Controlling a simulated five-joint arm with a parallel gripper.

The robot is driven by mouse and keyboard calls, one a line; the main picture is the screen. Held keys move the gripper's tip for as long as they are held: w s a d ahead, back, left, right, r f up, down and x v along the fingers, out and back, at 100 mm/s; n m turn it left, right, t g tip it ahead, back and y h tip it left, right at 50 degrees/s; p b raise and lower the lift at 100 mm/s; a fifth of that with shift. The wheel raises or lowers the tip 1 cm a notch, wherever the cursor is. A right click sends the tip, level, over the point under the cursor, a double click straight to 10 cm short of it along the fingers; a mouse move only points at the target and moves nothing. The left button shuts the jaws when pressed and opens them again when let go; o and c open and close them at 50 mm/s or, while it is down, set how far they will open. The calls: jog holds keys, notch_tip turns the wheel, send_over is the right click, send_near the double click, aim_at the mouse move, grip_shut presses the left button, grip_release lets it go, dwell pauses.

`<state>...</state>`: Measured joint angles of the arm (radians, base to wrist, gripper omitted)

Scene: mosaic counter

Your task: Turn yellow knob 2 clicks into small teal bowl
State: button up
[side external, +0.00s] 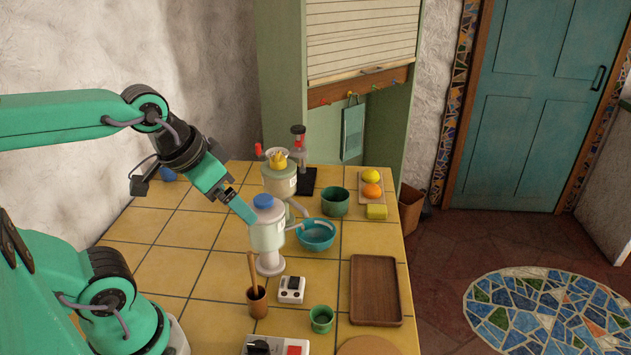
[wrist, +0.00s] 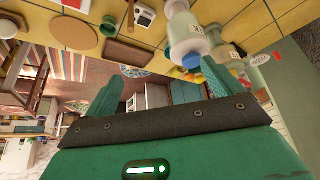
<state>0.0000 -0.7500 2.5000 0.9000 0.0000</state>
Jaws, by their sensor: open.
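The yellow knob (side external: 278,158) sits on top of the rear pale dispenser (side external: 279,184). The small teal bowl (side external: 316,235) stands on the tiles at the right of the dispensers, near their spouts. My gripper (side external: 243,208) is open and empty, in front of the yellow knob and lower, close to the left of the blue knob (side external: 264,202) on the front dispenser (side external: 267,236). In the wrist view my gripper (wrist: 163,72) has its fingers apart, and the blue knob (wrist: 186,58) appears near the right finger. Whether a finger touches it I cannot tell.
A green pot (side external: 335,201), brown tray (side external: 376,290), white switch box (side external: 291,289), wooden cup (side external: 257,301) and small green cup (side external: 321,318) surround the dispensers. The tiles at left (side external: 185,235) are clear.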

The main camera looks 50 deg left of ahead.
jog(key=shift+w+a+r, duration=0.1)
jog(key=shift+w+r, duration=0.1)
jog(key=c, duration=0.6)
jog(key=n+g, duration=0.6)
jog(key=n, duration=0.5)
send_over(278, 155)
jog(key=shift+w+d+r, duration=0.1)
jog(key=shift+d+r, duration=0.35)
jog(key=shift+w+a+f, duration=0.2)
jog(key=shift+a, duration=0.15)
jog(key=shift+f, duration=0.1)
jog(key=shift+s+a+f, duration=0.1)
jog(key=shift+s+f, duration=0.05)
jog(key=shift+f, duration=1.75)
jog(key=shift+s+f, duration=0.1)
jog(key=shift+f, duration=1.8)
